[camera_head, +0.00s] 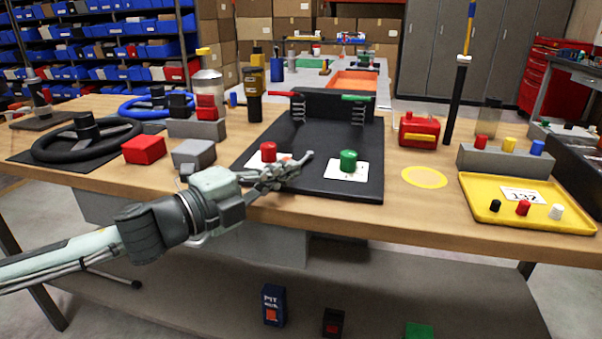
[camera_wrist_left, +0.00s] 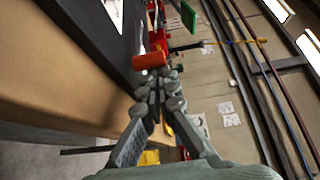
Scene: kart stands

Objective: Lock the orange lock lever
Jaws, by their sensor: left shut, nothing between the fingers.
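A black tray-like stand (camera_head: 325,135) lies on the wooden bench. On its front part, a red knob (camera_head: 269,151) and a green knob (camera_head: 348,161) each stand on a white card. At its back are a red-handled lever (camera_head: 279,94) and a green-handled lever (camera_head: 354,98), each above a spring. I cannot pick out a clearly orange lock lever. My left gripper (camera_head: 308,157) is shut and empty, its tips between the two knobs. In the left wrist view, the fingertips (camera_wrist_left: 157,76) are close to an orange-red knob (camera_wrist_left: 150,61); contact is unclear.
Left are a black steering wheel (camera_head: 105,150), a blue wheel (camera_head: 133,109), a red block (camera_head: 144,149) and a grey block (camera_head: 193,154). Right are a red can (camera_head: 418,130), a yellow ring mark (camera_head: 424,177) and a yellow tray (camera_head: 475,200).

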